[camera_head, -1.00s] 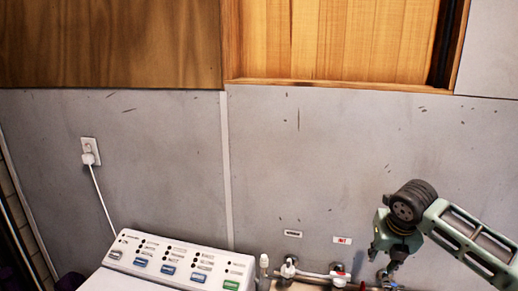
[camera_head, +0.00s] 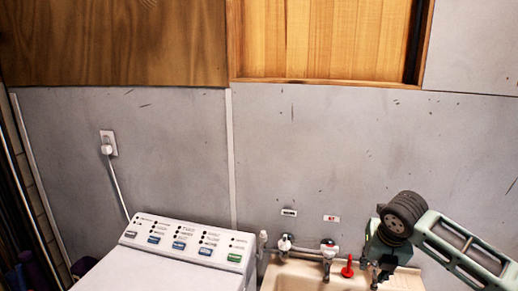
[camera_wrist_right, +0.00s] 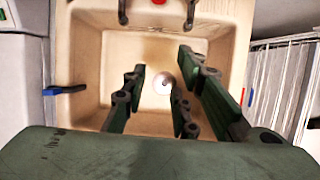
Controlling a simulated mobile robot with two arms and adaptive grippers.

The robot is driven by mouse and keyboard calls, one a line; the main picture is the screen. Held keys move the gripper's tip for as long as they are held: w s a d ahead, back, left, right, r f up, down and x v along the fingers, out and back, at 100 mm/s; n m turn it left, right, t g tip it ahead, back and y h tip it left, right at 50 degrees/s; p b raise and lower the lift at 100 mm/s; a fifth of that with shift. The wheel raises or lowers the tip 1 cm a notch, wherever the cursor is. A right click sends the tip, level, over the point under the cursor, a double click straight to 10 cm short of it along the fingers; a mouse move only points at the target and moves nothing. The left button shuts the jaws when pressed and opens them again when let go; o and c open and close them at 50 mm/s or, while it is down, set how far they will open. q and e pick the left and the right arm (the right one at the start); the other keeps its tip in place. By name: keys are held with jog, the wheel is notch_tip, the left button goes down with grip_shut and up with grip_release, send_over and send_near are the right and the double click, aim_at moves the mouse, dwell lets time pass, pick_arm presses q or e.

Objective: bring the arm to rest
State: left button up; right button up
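My right arm comes in from the right in the head view, with its dark round wrist joint in front of the grey wall. My right gripper (camera_head: 376,272) hangs below that joint, over the right part of the sink, small and partly hard to make out. In the right wrist view my right gripper (camera_wrist_right: 160,90) points down into the beige sink (camera_wrist_right: 88,65). Its green and dark fingers stand apart with nothing between them; the basin and its drain show through the gap. My left gripper is in neither view.
A white washing machine (camera_head: 190,241) with a button panel stands left of the sink (camera_head: 290,275). Taps (camera_head: 328,250) and a red object (camera_head: 347,267) are at the sink's back. A plug (camera_head: 107,148) sits in the wall. A blue object (camera_wrist_right: 65,91) is at the sink's left edge.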

jog(key=s+a+f+m+y, duration=0.3)
jog(key=s+a+f+m, duration=0.9)
jog(key=s+a+f, duration=0.5)
jog(key=s+d+f+m+h, duration=0.1)
jog(key=s+d+m, duration=0.3)
jog(key=s+m, duration=0.55)
jog(key=s+d+m+h, duration=0.1)
jog(key=s+d+m, duration=0.3)
jog(key=s+m, duration=0.55)
notch_tip(320, 180, down, 31)
jog(key=g+b, duration=0.2)
jog(key=b, duration=0.4)
pick_arm(q)
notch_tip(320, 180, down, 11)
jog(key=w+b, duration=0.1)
jog(key=b, duration=0.3)
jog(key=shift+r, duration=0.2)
pick_arm(e)
jog(key=s+d+f, duration=0.1)
jog(key=s+f, duration=0.8)
jog(key=f, duration=0.2)
jog(key=s+d+f+g, duration=0.1)
jog(key=s+f, duration=0.7)
jog(key=f, duration=0.3)
jog(key=shift+s+d+f+n, duration=0.15)
jog(key=shift+s+d+n, duration=0.15)
jog(key=shift+s+d, duration=0.05)
